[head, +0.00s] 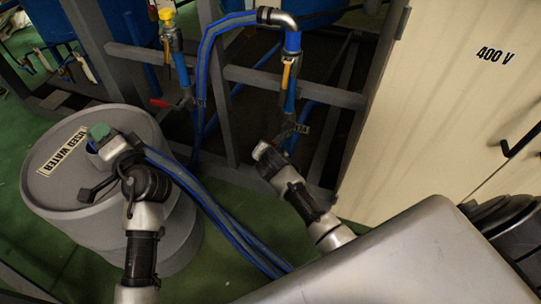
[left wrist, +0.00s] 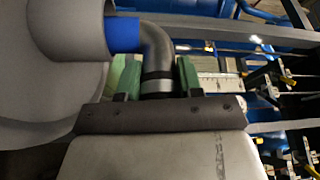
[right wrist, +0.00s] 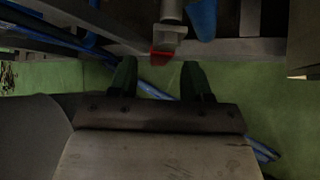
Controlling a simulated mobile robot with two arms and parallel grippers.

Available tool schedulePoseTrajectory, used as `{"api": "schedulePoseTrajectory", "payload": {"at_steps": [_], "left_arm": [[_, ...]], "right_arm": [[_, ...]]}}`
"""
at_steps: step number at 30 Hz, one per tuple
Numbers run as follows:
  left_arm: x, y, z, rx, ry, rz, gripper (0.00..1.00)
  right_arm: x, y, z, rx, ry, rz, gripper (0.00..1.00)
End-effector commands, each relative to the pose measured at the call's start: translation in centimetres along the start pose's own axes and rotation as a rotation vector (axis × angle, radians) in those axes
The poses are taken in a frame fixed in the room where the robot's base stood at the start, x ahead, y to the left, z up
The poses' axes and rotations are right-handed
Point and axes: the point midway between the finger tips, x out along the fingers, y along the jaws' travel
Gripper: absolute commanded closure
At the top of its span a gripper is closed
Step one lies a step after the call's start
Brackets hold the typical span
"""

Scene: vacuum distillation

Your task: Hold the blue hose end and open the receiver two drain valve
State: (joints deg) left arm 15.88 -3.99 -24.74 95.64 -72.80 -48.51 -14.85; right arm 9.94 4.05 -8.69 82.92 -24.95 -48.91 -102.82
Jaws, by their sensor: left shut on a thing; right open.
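The blue hose (head: 215,215) runs from the frame to the grey drum, and its end has a grey elbow. My left gripper (head: 112,148) is shut on this elbow at the drum top. In the left wrist view the elbow (left wrist: 158,50) sits between the green finger pads, and its blue end (left wrist: 123,36) points towards a grey cylindrical wall. My right gripper (head: 266,154) is open below the right-hand blue pipe (head: 290,95). In the right wrist view a red valve handle (right wrist: 161,55) shows just beyond and between the open fingertips (right wrist: 157,75), apart from them. Which receiver it serves cannot be told.
The grey drum (head: 60,195) labelled used water stands at the left. A grey metal frame (head: 250,78) carries the pipes, with another red handle (head: 159,103) on the left pipe. A cream 400 V cabinet (head: 445,110) closes off the right. Green floor (head: 215,270) shows between.

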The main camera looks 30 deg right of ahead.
Motion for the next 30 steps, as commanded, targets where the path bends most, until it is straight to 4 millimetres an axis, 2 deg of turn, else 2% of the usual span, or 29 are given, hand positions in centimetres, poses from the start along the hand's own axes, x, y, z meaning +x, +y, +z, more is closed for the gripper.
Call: {"api": "schedulePoseTrajectory", "payload": {"at_steps": [6, 12, 18, 29, 30], "left_arm": [[0.0, 0.1, 0.1, 0.002, -0.001, 0.001, 1.00], [0.0, 0.1, 0.1, 0.002, -0.001, 0.001, 1.00], [0.0, 0.1, 0.1, 0.001, -0.001, 0.002, 1.00], [0.0, 0.1, 0.0, 0.001, -0.001, 0.002, 1.00], [0.0, 0.1, 0.0, 0.001, -0.001, 0.002, 0.58]], "right_arm": [[-4.2, 0.0, 0.0, 0.000, 0.000, 0.002, 0.51], [-7.0, 0.0, -0.1, 0.000, 0.001, 0.001, 0.51], [-8.1, 0.0, -0.1, 0.000, 0.002, -0.001, 0.51], [-8.2, 0.0, -0.1, 0.000, 0.002, 0.000, 0.51], [-8.2, 0.0, -0.1, 0.000, 0.002, 0.000, 0.51]]}}
